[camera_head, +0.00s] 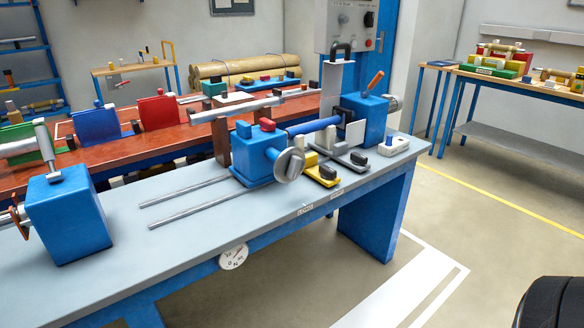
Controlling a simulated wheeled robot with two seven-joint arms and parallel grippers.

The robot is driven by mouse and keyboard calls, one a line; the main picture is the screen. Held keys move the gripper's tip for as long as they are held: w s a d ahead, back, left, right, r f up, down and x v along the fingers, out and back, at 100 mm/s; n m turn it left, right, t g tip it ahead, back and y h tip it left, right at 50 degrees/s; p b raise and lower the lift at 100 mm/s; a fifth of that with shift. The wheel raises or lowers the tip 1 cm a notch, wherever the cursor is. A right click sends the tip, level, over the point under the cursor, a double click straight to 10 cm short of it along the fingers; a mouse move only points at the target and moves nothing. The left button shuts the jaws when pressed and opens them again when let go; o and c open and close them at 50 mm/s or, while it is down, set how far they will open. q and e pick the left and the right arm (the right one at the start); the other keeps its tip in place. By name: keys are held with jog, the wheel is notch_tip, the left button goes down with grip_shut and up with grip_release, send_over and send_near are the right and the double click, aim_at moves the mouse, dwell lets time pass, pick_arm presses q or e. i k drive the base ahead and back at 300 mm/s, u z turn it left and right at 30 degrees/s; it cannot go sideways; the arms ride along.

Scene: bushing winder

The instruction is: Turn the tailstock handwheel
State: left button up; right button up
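A grey round handwheel (290,164) sits on the front right side of a blue block (251,160), which I take to be the tailstock. The block stands at the end of two parallel steel rails (190,201) on the grey bench top. It has a red knob (267,125) on top. A dark blue cylinder (313,126) lies between this block and another blue block (366,119) to the right, which has an orange lever (375,81) and a smaller grey knob on its far side. Neither of my grippers shows in this view.
A larger blue block (66,214) with a grey lever stands on the bench at left. Yellow and grey clamp-like parts (322,172) lie right of the handwheel. A white dial (233,257) hangs on the bench's front edge. The floor in front is clear.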

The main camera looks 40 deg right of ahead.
aim_at(290, 164)
jog(key=u, duration=0.2)
jog(key=k, duration=0.35)
jog(key=z, duration=1.1)
jog(key=i, duration=1.15)
jog(key=u, duration=0.25)
